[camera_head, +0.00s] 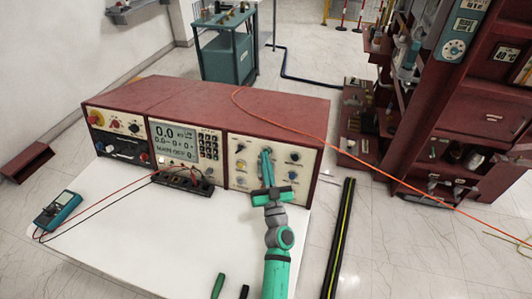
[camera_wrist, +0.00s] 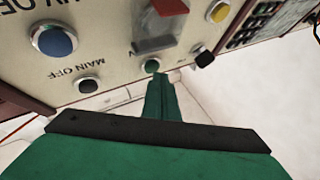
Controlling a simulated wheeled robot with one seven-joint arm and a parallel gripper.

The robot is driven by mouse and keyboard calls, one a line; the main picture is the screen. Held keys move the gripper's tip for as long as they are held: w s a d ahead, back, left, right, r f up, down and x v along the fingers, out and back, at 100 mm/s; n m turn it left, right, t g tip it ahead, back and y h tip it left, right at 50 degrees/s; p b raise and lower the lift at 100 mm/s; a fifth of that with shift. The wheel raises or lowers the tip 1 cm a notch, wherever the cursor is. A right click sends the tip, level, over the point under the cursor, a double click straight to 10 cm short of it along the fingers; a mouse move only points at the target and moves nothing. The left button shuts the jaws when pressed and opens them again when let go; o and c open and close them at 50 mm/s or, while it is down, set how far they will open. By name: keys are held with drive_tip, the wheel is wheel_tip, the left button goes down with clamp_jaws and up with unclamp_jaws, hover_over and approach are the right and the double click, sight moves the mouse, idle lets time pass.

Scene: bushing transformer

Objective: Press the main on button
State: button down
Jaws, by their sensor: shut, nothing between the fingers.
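The red cabinet's right front panel (camera_head: 240,179) carries several knobs and buttons. In the wrist view the panel appears upside down. A green round button (camera_wrist: 152,66) has the end of a label, a letter N, beside it; the rest of that label is hidden. A black button (camera_wrist: 88,84) is labelled MAIN OFF. My green gripper (camera_head: 266,157) is shut and empty, its tip at the panel. In the wrist view its fingertips (camera_wrist: 160,78) are right at the green button, overlapping its edge. I cannot tell whether they touch or press it.
In the wrist view, a blue button (camera_wrist: 57,42), a red switch (camera_wrist: 165,10) and a black knob (camera_wrist: 203,58) are close by. An orange cable (camera_head: 330,155) crosses the cabinet top.

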drive_tip(key=shift+w+d+f, duration=0.1)
drive_tip(key=shift+w+f, duration=0.05)
drive_tip(key=shift+w, duration=0.25)
idle(0.5)
drive_tip(key=shift+s, duration=0.45)
drive_tip(key=shift+s+a+r, duration=0.25)
drive_tip(key=shift+s, duration=0.2)
drive_tip(key=shift+s, duration=0.1)
drive_tip(key=shift+s+a+r, duration=0.2)
drive_tip(key=shift+s+a, duration=0.05)
drive_tip(key=shift+s, duration=0.5)
drive_tip(key=shift+s+a+r, duration=0.2)
drive_tip(key=shift+s+a, duration=0.05)
drive_tip(key=shift+s, duration=0.45)
drive_tip(key=shift+s+a+r, duration=0.2)
drive_tip(key=shift+s+a, duration=0.05)
drive_tip(key=shift+s, duration=0.5)
idle(2.0)
